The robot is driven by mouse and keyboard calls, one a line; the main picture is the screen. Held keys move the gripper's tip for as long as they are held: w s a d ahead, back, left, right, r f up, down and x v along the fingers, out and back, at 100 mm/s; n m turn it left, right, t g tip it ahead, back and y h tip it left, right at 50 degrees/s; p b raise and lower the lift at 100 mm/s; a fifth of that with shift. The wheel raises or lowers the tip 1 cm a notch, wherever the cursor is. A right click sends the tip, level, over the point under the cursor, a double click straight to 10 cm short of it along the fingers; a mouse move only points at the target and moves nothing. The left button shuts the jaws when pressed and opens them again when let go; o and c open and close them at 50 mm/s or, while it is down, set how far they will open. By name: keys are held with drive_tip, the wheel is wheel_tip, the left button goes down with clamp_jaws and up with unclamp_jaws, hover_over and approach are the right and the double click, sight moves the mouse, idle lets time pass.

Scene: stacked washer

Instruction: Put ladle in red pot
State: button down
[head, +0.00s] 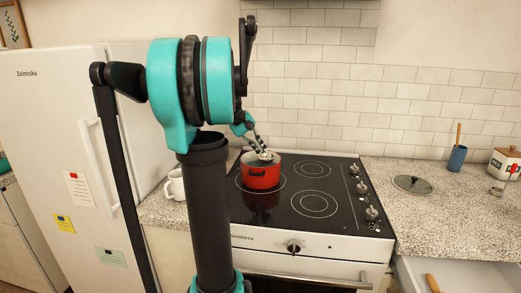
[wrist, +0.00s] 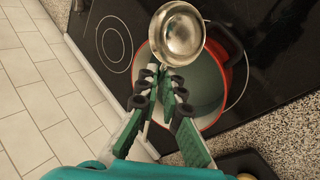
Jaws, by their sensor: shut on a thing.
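The red pot (head: 260,176) stands upright on the left rear area of the black cooktop, uncovered, with its pale inside visible in the wrist view (wrist: 205,88). The metal ladle (head: 266,156) shows its round bowl over the pot opening. In the wrist view its shiny bowl (wrist: 177,33) lies beyond my fingertips, across the pot's rim region. My gripper (wrist: 160,88) is shut on the ladle's handle, which is mostly hidden between the fingers. In the head view my gripper (head: 252,134) is just above the pot. I cannot tell whether the ladle touches the pot.
The cooktop (head: 335,215) has bare burners to the right of the pot. A glass lid (head: 413,184) lies on the right counter, with a blue utensil cup (head: 456,158) and a white canister (head: 506,162) behind. White mugs (head: 175,187) stand left of the cooktop. A drawer (head: 450,275) is open.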

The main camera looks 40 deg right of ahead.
drive_tip(key=shift+f, duration=0.15)
drive_tip(key=shift+f, duration=0.35)
drive_tip(key=shift+f, duration=0.1)
drive_tip(key=c, duration=1.7)
unclamp_jaws()
drive_tip(key=v, duration=1.3)
drive_tip(key=shift+d+r, duration=0.25)
drive_tip(key=shift+d, duration=0.05)
drive_tip(key=shift+s, duration=0.1)
